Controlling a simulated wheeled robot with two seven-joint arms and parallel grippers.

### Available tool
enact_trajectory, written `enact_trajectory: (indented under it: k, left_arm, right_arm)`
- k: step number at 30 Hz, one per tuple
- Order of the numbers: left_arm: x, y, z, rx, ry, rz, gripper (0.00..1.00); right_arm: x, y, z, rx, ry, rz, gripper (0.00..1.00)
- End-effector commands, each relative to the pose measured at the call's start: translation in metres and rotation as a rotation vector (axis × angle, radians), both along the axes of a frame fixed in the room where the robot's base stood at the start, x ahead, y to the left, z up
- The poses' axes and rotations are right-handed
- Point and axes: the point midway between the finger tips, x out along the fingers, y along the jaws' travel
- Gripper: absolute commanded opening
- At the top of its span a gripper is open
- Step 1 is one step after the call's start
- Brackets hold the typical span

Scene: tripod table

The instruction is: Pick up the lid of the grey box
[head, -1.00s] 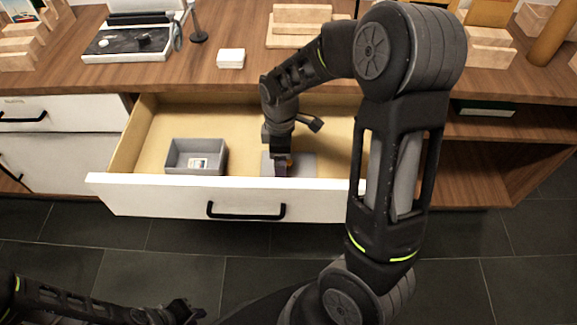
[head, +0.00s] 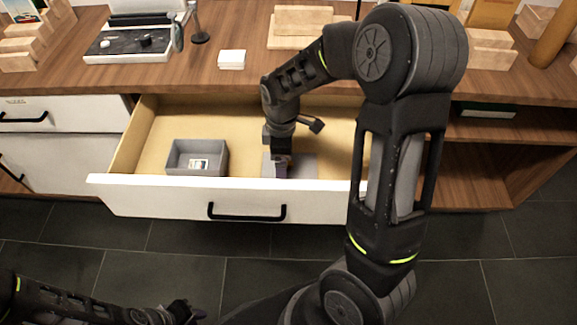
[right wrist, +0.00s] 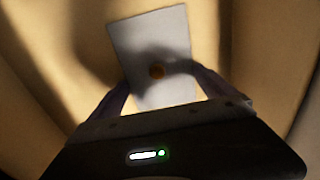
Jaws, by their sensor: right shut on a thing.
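The open grey box (head: 180,168) sits in the left part of the open drawer, with a small white-labelled item inside. Its flat grey lid (head: 305,168) is in the drawer to the right of the box. In the right wrist view the lid (right wrist: 152,35) has a small round orange-brown knob. My right gripper (head: 282,172) is over the lid and shut on it, with one finger on each side in the wrist view. Whether the lid is clear of the drawer floor, I cannot tell. My left gripper (head: 190,314) is low at the bottom edge; its jaws are unclear.
The drawer front (head: 150,198) with its black handle stands in front of the box and lid. The wooden tabletop (head: 180,82) above holds a white block (head: 231,60), a tray device (head: 130,43) and wooden blocks. Drawer floor between box and lid is free.

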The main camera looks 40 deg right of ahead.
Motion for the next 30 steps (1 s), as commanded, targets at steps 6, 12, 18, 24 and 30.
enact_trajectory:
  k: [6, 12, 18, 24, 30]
  left_arm:
    - [0.0, 0.0, 0.002, 0.0, 0.0, 0.0, 0.23]
    - [0.0, 0.0, 0.008, 0.0, 0.0, 0.0, 0.23]
    - [0.0, 0.0, 0.016, 0.0, 0.0, 0.0, 0.23]
    - [0.0, 0.0, 0.019, 0.0, 0.0, 0.0, 0.23]
    - [0.0, 0.0, 0.019, 0.0, 0.0, 0.0, 0.23]
  right_arm:
    - [0.001, 0.0, 0.005, 0.0, -0.001, 0.0, 0.48]
    - [0.001, 0.0, 0.034, 0.0, -0.005, 0.0, 0.48]
    - [0.001, 0.0, 0.074, 0.0, -0.005, 0.0, 0.48]
    - [0.0, 0.0, 0.098, 0.0, -0.002, 0.0, 0.48]
    - [0.0, 0.0, 0.1, -0.001, 0.001, 0.0, 0.48]
